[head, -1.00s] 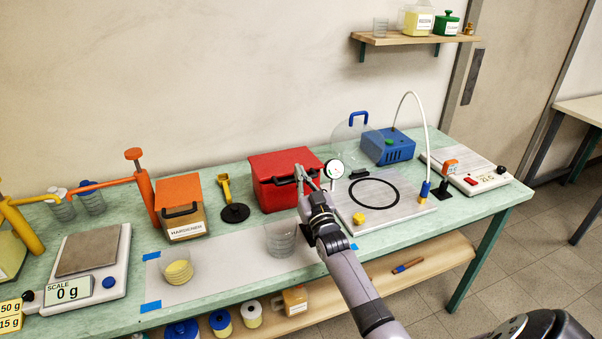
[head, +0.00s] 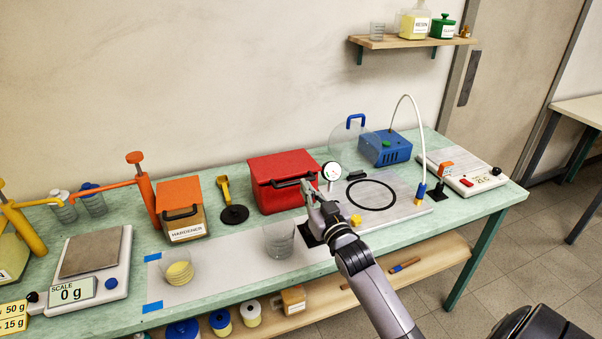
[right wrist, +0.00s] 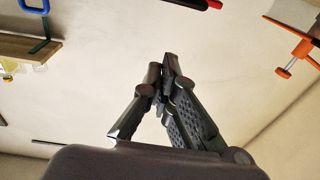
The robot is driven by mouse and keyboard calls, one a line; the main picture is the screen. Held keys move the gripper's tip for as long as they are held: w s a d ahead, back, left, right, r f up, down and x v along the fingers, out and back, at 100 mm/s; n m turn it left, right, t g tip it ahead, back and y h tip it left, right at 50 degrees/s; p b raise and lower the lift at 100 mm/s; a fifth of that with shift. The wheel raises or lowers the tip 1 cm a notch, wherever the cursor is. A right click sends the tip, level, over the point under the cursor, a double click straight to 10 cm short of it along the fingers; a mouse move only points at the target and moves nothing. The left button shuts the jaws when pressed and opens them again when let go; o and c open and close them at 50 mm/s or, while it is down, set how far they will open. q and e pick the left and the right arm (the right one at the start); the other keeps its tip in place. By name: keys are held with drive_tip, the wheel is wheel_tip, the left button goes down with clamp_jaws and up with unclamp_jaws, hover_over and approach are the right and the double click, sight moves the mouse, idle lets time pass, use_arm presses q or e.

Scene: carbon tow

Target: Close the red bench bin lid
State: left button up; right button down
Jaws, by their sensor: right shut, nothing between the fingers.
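The red bench bin (head: 283,165) stands at the back of the bench in the head view. Its lid lies flat on the body, with no gap that I can see, and a dark handle (head: 288,183) runs along its front. My right gripper (head: 307,188) is at the bin's front right corner, close to the handle's right end; I cannot tell if it touches. In the right wrist view its fingers (right wrist: 168,60) are together and empty. A small red and black piece (right wrist: 205,3) shows at that view's top edge. My left gripper is not in view.
A dial gauge (head: 330,171) stands just right of the bin, by a plate with a black ring (head: 371,195). An empty clear cup (head: 279,242) is in front. A yellow-handled tool (head: 226,192) and the orange-lidded hardener box (head: 182,222) are to the left.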

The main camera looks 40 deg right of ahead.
wheel_tip(320, 180, up, 3)
drive_tip(key=g+p, duration=0.2)
drive_tip(key=p, duration=0.3)
hover_over(297, 181)
drive_tip(key=d+v, duration=0.1)
drive_tip(key=v, duration=0.2)
drive_tip(key=a+f, duration=0.1)
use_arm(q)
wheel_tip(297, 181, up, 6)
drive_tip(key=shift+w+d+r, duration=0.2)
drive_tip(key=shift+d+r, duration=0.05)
use_arm(e)
drive_tip(key=shift+m+g, duration=0.3)
drive_tip(key=shift+g, duration=0.1)
drive_tip(key=shift+w+f, duration=0.25)
drive_tip(key=shift+f, duration=0.85)
drive_tip(key=shift+w+f, duration=0.2)
drive_tip(key=shift+f, duration=0.85)
drive_tip(key=shift+s+a+f+b, duration=0.1)
drive_tip(key=shift+f+b, duration=0.3)
drive_tip(key=shift+f, duration=0.3)
drive_tip(key=shift+s+f+b, duration=0.15)
drive_tip(key=shift+f+b, duration=0.2)
drive_tip(key=shift+f, duration=0.35)
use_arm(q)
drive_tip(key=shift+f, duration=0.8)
use_arm(e)
drive_tip(key=shift+r, duration=0.1)
